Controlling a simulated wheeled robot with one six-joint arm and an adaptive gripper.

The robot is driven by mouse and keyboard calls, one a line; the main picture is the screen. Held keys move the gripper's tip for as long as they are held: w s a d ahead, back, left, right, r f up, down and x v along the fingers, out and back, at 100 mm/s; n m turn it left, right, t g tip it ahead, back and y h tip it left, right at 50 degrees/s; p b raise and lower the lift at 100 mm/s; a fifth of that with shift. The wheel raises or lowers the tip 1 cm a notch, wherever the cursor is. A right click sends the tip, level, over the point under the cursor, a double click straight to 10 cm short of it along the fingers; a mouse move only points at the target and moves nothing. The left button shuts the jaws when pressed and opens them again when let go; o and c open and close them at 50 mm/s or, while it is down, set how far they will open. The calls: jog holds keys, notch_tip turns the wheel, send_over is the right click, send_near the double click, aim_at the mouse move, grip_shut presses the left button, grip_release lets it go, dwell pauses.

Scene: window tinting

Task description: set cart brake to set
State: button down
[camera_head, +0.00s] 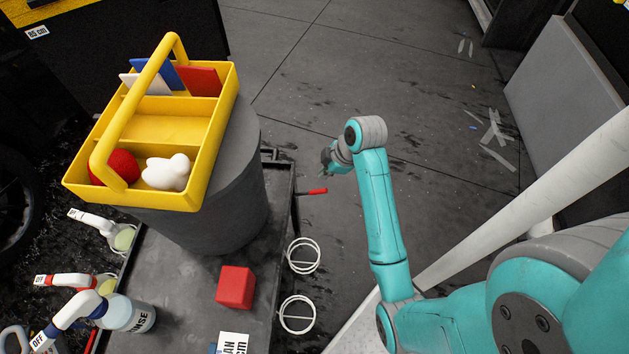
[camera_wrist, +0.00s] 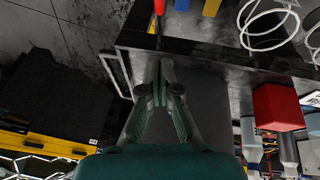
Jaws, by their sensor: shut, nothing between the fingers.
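A lever with a red grip (camera_head: 317,191) sticks out from the right side of the dark cart (camera_head: 180,290), near its far corner; it looks like the cart brake. My gripper (camera_head: 326,158) is above and a little beyond the lever in the head view, apart from it. In the wrist view my gripper (camera_wrist: 159,66) has its fingers together with nothing between them. A red grip (camera_wrist: 159,7) is at the top edge of that view, ahead of the fingertips, partly cut off. I cannot read any brake marking.
A yellow caddy (camera_head: 150,195) sits on a grey bucket (camera_head: 240,185) on the cart. A red block (camera_head: 235,287) and spray bottles (camera_head: 128,313) stand nearer. White wire rings (camera_head: 303,256) project from the cart's right side. The floor (camera_head: 400,100) beyond is mostly clear.

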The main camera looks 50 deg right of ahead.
dwell(0.3)
send_over(315, 191)
jog(key=a, duration=0.1)
notch_tip(315, 191, down, 9)
jog(key=f, duration=0.2)
jog(key=s+d+f, duration=0.1)
jog(key=shift+s+d+f, duration=0.1)
jog(key=shift+d+f, duration=0.05)
jog(key=shift+f, duration=0.25)
